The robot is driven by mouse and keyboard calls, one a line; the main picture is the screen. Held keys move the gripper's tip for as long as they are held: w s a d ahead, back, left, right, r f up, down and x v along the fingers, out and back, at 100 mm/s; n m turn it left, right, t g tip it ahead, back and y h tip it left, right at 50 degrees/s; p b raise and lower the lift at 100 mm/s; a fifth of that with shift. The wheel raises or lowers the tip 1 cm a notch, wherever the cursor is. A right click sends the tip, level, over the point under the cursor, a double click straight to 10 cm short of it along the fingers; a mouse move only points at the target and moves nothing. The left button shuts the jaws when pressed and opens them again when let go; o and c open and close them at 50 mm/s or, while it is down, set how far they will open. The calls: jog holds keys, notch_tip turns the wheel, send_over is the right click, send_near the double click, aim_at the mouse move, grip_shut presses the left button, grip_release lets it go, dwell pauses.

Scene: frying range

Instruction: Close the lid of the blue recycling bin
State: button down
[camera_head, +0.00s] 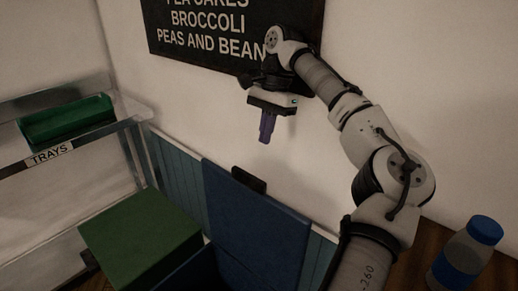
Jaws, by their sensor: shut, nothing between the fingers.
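The blue recycling bin (190,275) is at the bottom of the view, cut off by the lower edge. Its blue lid (256,222) stands open, raised nearly upright in front of the wall panelling. A small dark tab (248,180) shows at the lid's top edge. My gripper (266,138) points down with its purple fingers shut and empty. In the picture it is above the lid's top edge, apart from it; how far in depth I cannot tell.
A bin with a closed green lid (140,235) stands left of the blue bin. A metal rack labelled TRAYS (50,153) holds a green tray (66,122). A bottle with a blue cap (466,255) stands on a wooden surface at lower right. A dark menu board (205,32) hangs behind.

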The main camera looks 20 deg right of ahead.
jog(key=p+x, duration=0.1)
jog(key=x, duration=0.8)
jog(key=shift+s+f, duration=0.25)
jog(key=shift+f, duration=0.05)
